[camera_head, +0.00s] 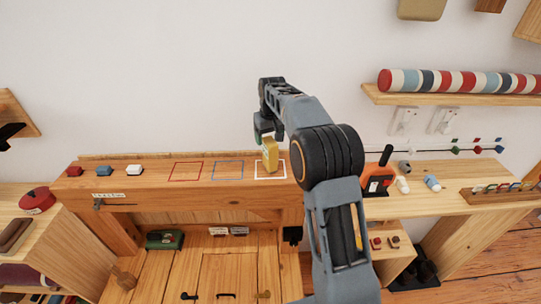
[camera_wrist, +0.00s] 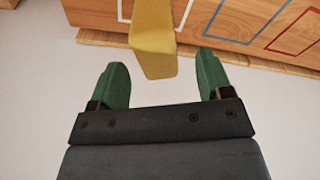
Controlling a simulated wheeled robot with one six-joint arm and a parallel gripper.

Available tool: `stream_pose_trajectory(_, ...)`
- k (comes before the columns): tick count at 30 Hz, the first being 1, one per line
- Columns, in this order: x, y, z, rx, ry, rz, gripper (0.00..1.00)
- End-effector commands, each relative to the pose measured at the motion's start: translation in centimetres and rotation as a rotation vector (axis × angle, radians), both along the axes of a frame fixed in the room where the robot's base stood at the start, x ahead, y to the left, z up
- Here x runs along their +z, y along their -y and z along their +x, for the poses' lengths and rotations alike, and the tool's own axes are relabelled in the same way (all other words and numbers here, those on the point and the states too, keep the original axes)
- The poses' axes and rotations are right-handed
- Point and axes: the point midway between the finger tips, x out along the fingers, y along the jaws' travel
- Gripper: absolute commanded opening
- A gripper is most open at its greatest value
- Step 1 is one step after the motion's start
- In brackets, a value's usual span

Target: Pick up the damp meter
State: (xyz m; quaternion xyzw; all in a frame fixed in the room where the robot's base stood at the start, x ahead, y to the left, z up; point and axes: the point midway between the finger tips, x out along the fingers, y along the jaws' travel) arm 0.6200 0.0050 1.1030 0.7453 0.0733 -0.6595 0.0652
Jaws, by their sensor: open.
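The damp meter, as I take it, is the yellow upright block (camera_head: 270,155) standing in the white outlined square (camera_head: 284,177) on the timber ledge. In the wrist view the yellow block (camera_wrist: 155,45) shows its near end between the fingertips, with a gap on both sides. My gripper (camera_head: 263,130) has green fingers and hangs just above and beside the block. In the wrist view my gripper (camera_wrist: 160,68) is open and holds nothing. The block carries no readable marking.
An orange-red device with a black handle (camera_head: 378,182) stands right of my arm. Red (camera_head: 187,171) and blue (camera_head: 228,170) outlined squares lie empty to the left. A shelf with a striped roll (camera_head: 455,81) hangs at upper right.

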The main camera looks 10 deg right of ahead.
Motion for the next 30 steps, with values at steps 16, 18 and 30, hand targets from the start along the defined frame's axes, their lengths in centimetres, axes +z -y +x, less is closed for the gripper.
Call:
stream_pose_trajectory(16, -4.3, 0.1, 0.2, 0.0, -0.001, 0.0, 0.72)
stream_pose_trajectory(18, -4.3, 0.1, 0.2, 0.0, -0.001, 0.0, 0.72)
stream_pose_trajectory(30, -4.3, 0.1, 0.2, 0.0, -0.001, 0.0, 0.37)
